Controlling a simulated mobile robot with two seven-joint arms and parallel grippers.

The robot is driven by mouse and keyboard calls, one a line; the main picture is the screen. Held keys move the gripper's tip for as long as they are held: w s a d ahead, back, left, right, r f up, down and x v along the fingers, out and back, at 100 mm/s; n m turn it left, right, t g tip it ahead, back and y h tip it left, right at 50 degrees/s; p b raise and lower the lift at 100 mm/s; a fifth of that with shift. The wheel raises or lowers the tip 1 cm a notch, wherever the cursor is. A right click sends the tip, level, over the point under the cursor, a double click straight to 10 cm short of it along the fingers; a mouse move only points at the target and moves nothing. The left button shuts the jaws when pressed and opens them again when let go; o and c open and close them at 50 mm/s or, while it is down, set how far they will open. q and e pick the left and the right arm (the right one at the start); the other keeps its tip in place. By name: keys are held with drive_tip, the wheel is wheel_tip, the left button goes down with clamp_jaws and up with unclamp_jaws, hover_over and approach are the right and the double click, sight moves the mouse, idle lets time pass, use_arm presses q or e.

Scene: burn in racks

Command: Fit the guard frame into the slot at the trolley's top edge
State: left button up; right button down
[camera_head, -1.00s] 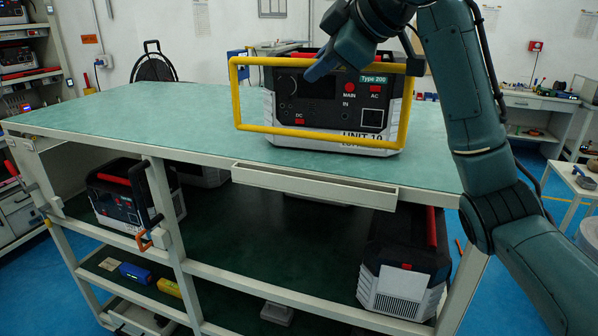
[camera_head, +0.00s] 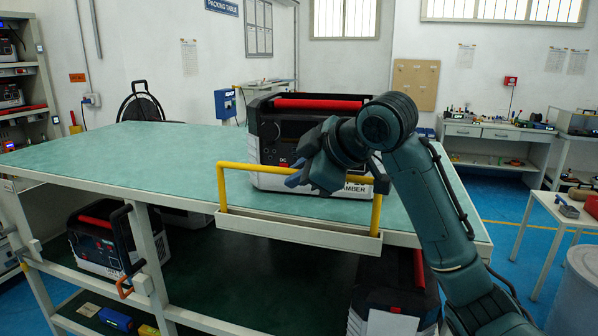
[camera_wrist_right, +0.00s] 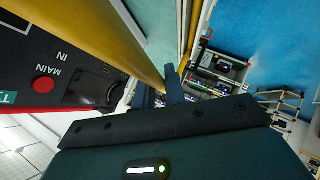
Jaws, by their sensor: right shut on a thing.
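The yellow guard frame (camera_head: 222,190) stands upright at the front edge of the trolley's green top (camera_head: 130,150). Its two uprights run down into the cream slot channel (camera_head: 298,236), and its lower bar is hidden there. I cannot tell how deep it sits. My right gripper (camera_head: 312,176) is shut on the frame's top bar, right of its middle; the gripper hides part of the bar. In the right wrist view the yellow bar (camera_wrist_right: 118,38) runs to the dark blue finger (camera_wrist_right: 174,88). My left gripper is not in view.
A dark power unit with a red handle (camera_head: 318,103) stands on the trolley top just behind the frame. More units (camera_head: 100,238) sit on the shelf below. The left part of the top is clear. A small white table (camera_head: 560,212) stands at the right.

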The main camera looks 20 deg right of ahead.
drive_tip(key=shift+f, duration=0.1)
drive_tip(key=c, duration=1.5)
unclamp_jaws()
drive_tip(key=shift+o, duration=0.2)
drive_tip(key=shift+s+r, duration=0.1)
drive_tip(key=shift+r, duration=0.1)
drive_tip(key=b+v, duration=0.2)
drive_tip(key=v, duration=1)
drive_tip(key=shift+a, duration=0.1)
